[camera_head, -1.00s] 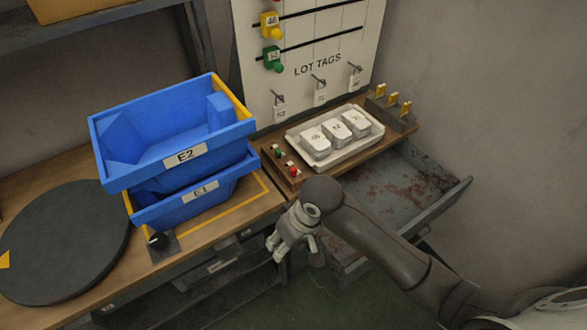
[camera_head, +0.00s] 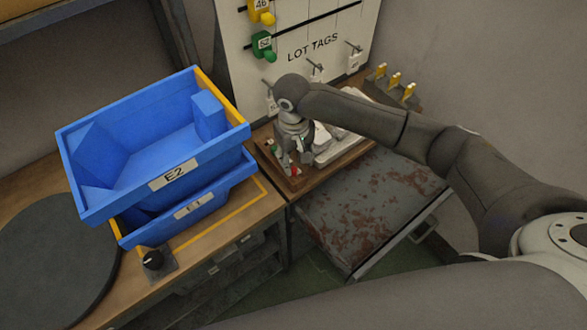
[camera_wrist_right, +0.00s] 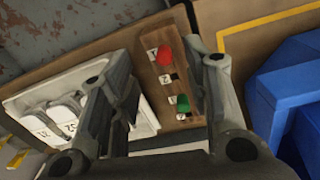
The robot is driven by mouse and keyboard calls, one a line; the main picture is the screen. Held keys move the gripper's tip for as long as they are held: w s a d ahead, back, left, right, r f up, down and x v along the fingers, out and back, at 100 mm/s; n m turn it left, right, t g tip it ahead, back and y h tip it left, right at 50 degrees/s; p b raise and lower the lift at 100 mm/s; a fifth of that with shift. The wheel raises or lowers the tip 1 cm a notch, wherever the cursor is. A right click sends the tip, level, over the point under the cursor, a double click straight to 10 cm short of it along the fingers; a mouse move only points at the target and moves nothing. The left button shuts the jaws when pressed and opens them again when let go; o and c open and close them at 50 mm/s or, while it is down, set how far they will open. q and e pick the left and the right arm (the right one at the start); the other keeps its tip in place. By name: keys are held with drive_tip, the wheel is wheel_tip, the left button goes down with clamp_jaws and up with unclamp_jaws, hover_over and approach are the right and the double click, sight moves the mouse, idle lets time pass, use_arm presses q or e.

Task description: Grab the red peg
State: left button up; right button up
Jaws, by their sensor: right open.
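The red peg (camera_wrist_right: 164,57) stands in a narrow wooden block (camera_wrist_right: 150,47), next to a green peg (camera_wrist_right: 183,103), in the right wrist view. In the head view a bit of the red peg (camera_head: 293,171) shows by my fingers. My right gripper (camera_head: 295,167) points down over the block, with its fingers apart. In the right wrist view the open fingers lie to either side of the red peg, with nothing held between them. Whether they reach down to the peg's height is hard to tell. My left gripper is not in view.
A white tray (camera_wrist_right: 22,104) of labelled pieces lies close beside the block. Stacked blue bins (camera_head: 150,150) stand left of my gripper. The LOT TAGS board (camera_head: 290,25) with hooks rises behind. An open, stained drawer (camera_head: 365,205) lies in front.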

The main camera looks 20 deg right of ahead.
sight(294, 169)
drive_tip(key=shift+f, duration=0.4)
drive_tip(key=shift+w+f, duration=0.3)
drive_tip(key=shift+f, duration=0.05)
drive_tip(key=f, duration=0.1)
drive_tip(key=f+p, duration=0.1)
drive_tip(key=f, duration=0.2)
drive_tip(key=shift+w+a+f+p, duration=0.1)
drive_tip(key=shift+w+a+p, duration=0.05)
drive_tip(key=shift+w+p, duration=0.15)
drive_tip(key=shift+f, duration=0.4)
drive_tip(key=shift+c, duration=1.3)
drive_tip(key=c, duration=0.5)
drive_tip(key=shift+c, duration=0.8)
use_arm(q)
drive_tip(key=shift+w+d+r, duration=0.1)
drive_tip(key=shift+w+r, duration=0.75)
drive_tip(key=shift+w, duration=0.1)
